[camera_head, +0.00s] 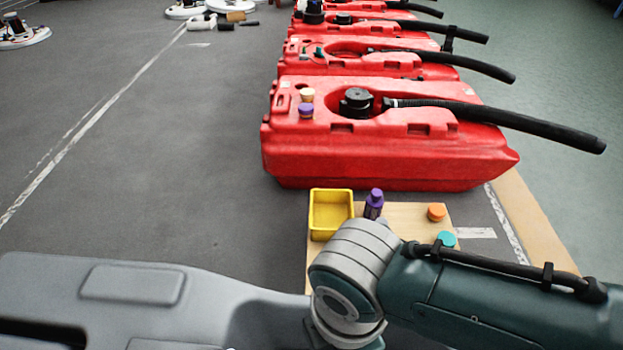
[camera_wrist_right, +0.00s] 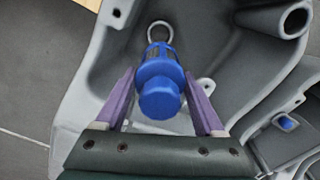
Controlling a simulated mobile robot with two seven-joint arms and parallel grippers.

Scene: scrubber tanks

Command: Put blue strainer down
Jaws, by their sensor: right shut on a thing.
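The blue strainer (camera_wrist_right: 160,80) shows in the right wrist view, with a dark mesh section and a metal ring at its far end. My right gripper (camera_wrist_right: 160,82) is shut on it, with a purple finger on each side. Behind it is the hollow of a grey moulded tank (camera_wrist_right: 85,95); I cannot tell whether the strainer touches it. In the head view a grey moulded body (camera_head: 130,285) lies at the lower left. My right arm crosses the lower right there, and its gripper and the strainer are hidden. My left gripper is in neither view.
A wooden board (camera_head: 405,220) holds a yellow bin (camera_head: 331,212), a purple bottle (camera_head: 374,203), an orange cap (camera_head: 436,212) and a teal cap (camera_head: 447,239). Red tanks (camera_head: 390,150) with black hoses stand in a row behind.

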